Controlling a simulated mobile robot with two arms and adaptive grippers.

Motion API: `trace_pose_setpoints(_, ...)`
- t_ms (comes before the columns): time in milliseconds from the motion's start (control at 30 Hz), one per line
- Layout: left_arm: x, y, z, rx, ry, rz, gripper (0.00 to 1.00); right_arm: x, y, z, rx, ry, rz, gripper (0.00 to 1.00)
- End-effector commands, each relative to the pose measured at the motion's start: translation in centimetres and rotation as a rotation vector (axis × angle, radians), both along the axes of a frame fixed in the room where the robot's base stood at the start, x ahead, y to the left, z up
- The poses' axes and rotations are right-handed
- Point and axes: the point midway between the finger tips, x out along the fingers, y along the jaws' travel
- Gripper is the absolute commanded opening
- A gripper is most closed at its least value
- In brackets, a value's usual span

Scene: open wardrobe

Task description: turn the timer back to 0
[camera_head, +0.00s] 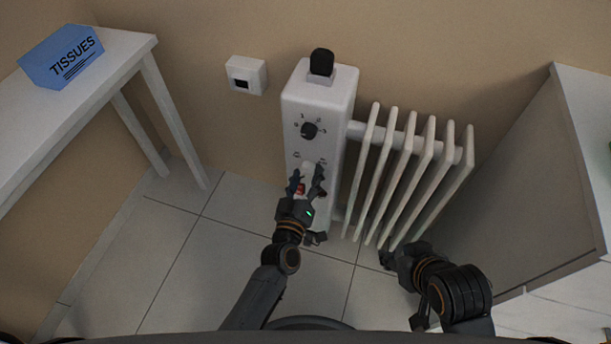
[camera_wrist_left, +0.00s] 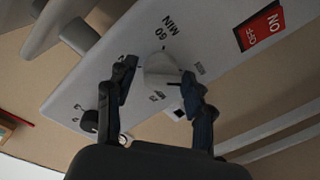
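The white timer knob (camera_head: 307,167) is on the front panel of the white heater (camera_head: 318,100), below a black dial (camera_head: 310,130). In the left wrist view the timer knob (camera_wrist_left: 160,71) stands between my left fingers, with "60 MIN" printed beside it. My left gripper (camera_head: 307,174) is open around the knob. Gaps show between the knob and both fingers (camera_wrist_left: 160,80). The exact setting of the knob is hard to read. My right gripper (camera_head: 391,258) is low by the radiator fins, and its fingers are not clear.
A red ON/OFF switch (camera_wrist_left: 262,27) is on the same panel. White radiator fins (camera_head: 410,180) stand to the right of the panel. A white table (camera_head: 120,62) with a blue tissue box (camera_head: 62,55) is at left. A cabinet (camera_head: 540,190) stands at right. Tiled floor (camera_head: 180,255) is free at lower left.

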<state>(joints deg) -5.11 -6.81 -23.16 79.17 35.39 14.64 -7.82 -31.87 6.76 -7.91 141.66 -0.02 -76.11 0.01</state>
Motion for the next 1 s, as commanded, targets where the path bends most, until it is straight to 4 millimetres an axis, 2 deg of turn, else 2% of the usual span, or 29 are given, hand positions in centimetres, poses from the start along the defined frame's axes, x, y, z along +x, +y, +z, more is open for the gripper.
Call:
trace_pose_setpoints(300, 0.0, 0.2, 0.0, 0.003, 0.000, 0.002, 0.62, 0.0, 0.0, 0.0, 0.001, -0.001, 0.001, 0.40)
trace_pose_setpoints(433, -0.9, 0.4, -0.1, 0.003, 0.001, 0.002, 0.62, 0.0, 0.0, 0.0, 0.000, -0.001, 0.001, 0.40)
trace_pose_setpoints(567, -3.1, 0.9, -0.1, 0.005, 0.002, 0.001, 0.62, 0.0, 0.0, 0.0, 0.001, -0.001, 0.001, 0.40)
trace_pose_setpoints(800, -8.1, 2.2, 0.2, 0.003, 0.001, 0.000, 0.62, 0.0, 0.0, 0.0, 0.001, -0.001, 0.001, 0.40)
trace_pose_setpoints(1000, -10.8, 2.9, 0.3, 0.002, 0.000, 0.001, 0.62, 0.0, 0.0, 0.0, 0.001, -0.001, 0.001, 0.40)
